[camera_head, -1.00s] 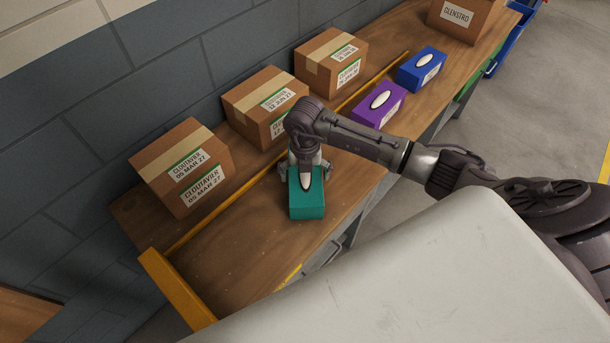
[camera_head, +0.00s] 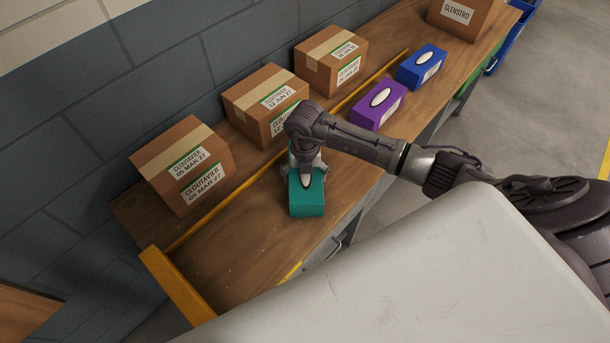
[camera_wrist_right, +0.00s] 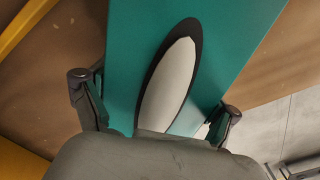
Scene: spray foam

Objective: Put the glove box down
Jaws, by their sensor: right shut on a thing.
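The glove box is a teal box (camera_head: 308,203) with a white oval opening on top, at the front part of the wooden bench (camera_head: 245,262). My right gripper (camera_head: 306,178) is above its far end, with its fingers on either side of the box. In the right wrist view the teal box (camera_wrist_right: 225,50) fills the middle, and the gripper's fingers (camera_wrist_right: 155,105) are at its two sides. The right gripper is shut on it. The box looks level and at or very close to the bench top; its underside is hidden. My left gripper is not in view.
A purple box (camera_head: 362,118) and a blue box (camera_head: 411,77) stand farther along the bench. Several cardboard boxes (camera_head: 150,160) stand behind a yellow strip (camera_head: 215,210) near the wall. A yellow end rail (camera_head: 175,285) bounds the near end. Bench room left of the teal box is clear.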

